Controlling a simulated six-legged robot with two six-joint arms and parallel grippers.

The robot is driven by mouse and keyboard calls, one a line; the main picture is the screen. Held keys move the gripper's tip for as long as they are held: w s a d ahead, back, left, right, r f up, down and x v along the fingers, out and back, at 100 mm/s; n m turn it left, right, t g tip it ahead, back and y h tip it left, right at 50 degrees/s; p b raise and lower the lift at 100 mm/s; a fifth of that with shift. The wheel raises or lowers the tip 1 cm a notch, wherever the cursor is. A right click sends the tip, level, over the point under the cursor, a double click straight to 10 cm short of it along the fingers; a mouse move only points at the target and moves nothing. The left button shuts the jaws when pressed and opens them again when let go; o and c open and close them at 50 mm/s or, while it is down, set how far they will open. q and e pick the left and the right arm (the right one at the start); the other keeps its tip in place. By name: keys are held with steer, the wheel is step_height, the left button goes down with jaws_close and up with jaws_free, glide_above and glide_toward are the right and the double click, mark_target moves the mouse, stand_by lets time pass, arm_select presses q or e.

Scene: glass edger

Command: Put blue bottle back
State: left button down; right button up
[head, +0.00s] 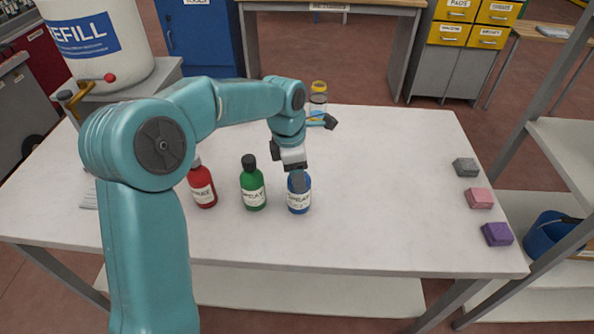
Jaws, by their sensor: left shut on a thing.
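The blue bottle (299,199) with a white label stands upright on the white table, at the right end of a row of bottles. My left gripper (297,178) reaches down from above and is shut on the top of the blue bottle. The gripper hides the bottle's cap. The green bottle (253,188) stands just to its left, apart from it. The red bottle (203,187) stands further left, its cap partly hidden by my left arm. My right gripper is not in view.
A clear jar with a yellow lid (319,88) stands at the table's back, partly behind the gripper. Grey (466,167), pink (480,198) and purple (497,234) blocks lie along the right edge. A white refill drum (110,50) is at back left. The table (400,190) is clear right of the bottle.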

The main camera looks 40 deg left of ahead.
arm_select(q)
steer(key=shift+w+f, duration=0.15)
steer(key=shift+f, duration=0.1)
steer(key=shift+c, duration=1.4)
jaws_free()
steer(key=shift+r, duration=0.1)
steer(key=shift+a+r, duration=0.1)
steer(key=shift+r, duration=0.3)
step_height(320, 180, up, 11)
steer(key=s+a, duration=0.1)
steer(key=shift+r, duration=0.15)
